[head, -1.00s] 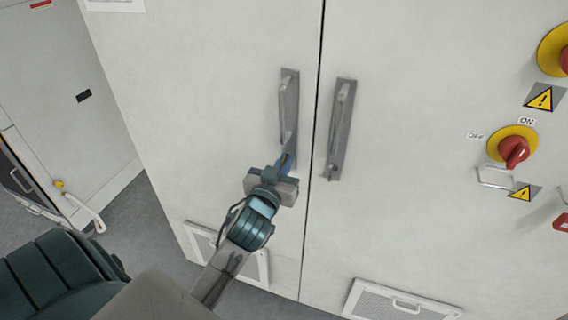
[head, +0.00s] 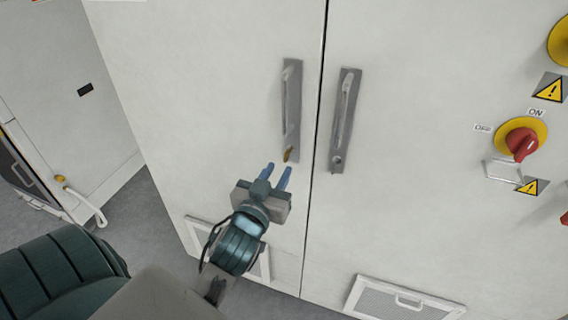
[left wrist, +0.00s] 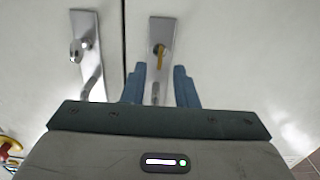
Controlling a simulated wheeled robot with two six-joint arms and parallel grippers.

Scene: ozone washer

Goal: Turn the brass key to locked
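The brass key (head: 287,155) sits in the lock at the lower end of the left door's handle plate (head: 292,85). It also shows in the left wrist view (left wrist: 161,57), where its bow lies roughly along the length of the plate, slightly tilted. My left gripper (head: 277,172) is open and empty, just below the key in the head view and apart from it. In the left wrist view its two blue fingers (left wrist: 158,82) stand on either side of the plate, with the key above and between them. My right gripper is not in view.
The right door has a matching handle plate (head: 346,115) with an empty-looking lock. A red rotary switch (head: 522,144) on a yellow disc is at the right. Vent grilles (head: 400,301) sit low on the doors. The space before the doors is otherwise clear.

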